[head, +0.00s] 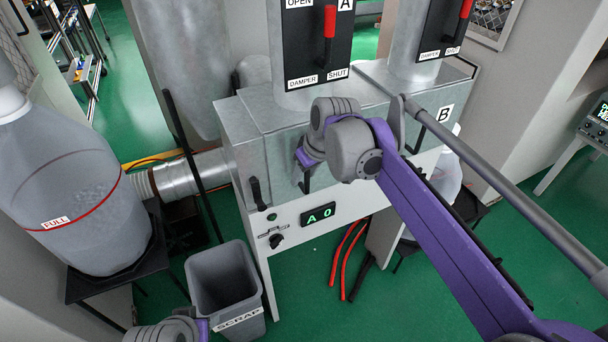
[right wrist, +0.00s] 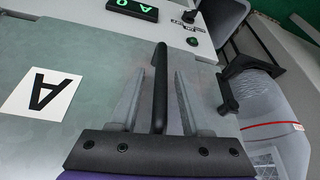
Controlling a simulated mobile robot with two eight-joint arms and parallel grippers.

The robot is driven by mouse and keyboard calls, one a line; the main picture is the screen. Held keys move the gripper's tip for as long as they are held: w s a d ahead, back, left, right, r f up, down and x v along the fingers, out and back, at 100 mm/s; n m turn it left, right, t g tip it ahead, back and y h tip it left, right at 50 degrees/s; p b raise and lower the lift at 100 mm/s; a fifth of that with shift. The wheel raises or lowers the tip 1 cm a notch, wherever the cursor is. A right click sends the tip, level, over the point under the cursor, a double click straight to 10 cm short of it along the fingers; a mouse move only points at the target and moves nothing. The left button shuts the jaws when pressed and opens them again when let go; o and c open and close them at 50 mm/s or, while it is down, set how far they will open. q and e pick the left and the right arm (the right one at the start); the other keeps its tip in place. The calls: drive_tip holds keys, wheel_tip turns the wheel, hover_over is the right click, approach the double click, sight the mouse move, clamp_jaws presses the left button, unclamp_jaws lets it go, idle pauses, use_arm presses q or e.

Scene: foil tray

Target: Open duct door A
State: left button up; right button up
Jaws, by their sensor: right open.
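Duct door A is the grey metal front panel marked with a white A label (right wrist: 42,93) in the right wrist view. Its black bar handle (right wrist: 160,88) stands out between the two fingers of my right gripper (right wrist: 157,98). The fingers are open, one on each side of the bar, with a gap showing on both sides. In the head view the handle (head: 305,181) shows just below my right gripper (head: 303,160), whose wrist hides much of the door. The door looks flush with the box. My left gripper is not in view.
A red-handled damper lever (head: 329,22) stands above the box. A black latch (head: 257,192) sits at the left corner. Below are the display (head: 318,214) and knob (head: 277,240). A scrap bin (head: 226,285) and a clear bag (head: 75,205) stand left.

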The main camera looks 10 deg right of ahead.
drive_tip(key=shift+w+a+f, duration=0.1)
drive_tip(key=shift+f, duration=0.15)
clamp_jaws()
idle(1.4)
